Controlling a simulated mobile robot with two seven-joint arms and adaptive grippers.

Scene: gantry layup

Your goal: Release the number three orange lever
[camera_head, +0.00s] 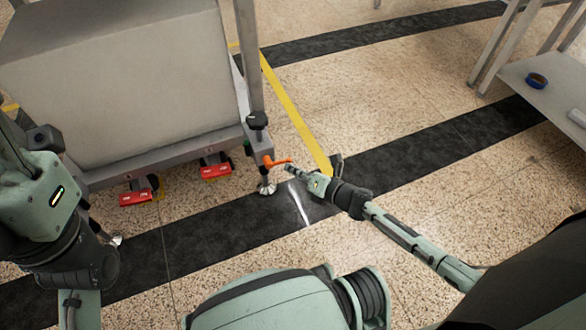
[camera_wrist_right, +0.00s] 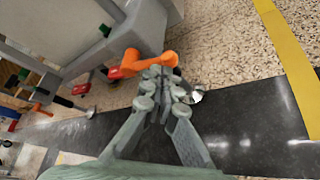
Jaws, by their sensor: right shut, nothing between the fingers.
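An orange lever (camera_head: 277,162) sticks out from the lower right corner of the grey cart, above a metal foot. In the right wrist view the orange lever (camera_wrist_right: 135,63) lies just ahead of my fingertips. My right gripper (camera_head: 290,169) is shut and empty, with its tips close to the lever's free end. I cannot tell whether they touch it. The right wrist view shows the fingers (camera_wrist_right: 160,75) together. Another orange lever (camera_wrist_right: 40,98) shows farther off at the left. No number is readable on either lever. My left arm is at the left edge; its fingers are not visible.
The grey cart (camera_head: 130,80) has a metal frame with two red pedals (camera_head: 215,171) at its lower edge. A metal foot (camera_head: 267,188) stands below the lever. A grey table (camera_head: 545,80) with a blue tape roll (camera_head: 537,81) is at right. The floor between is clear.

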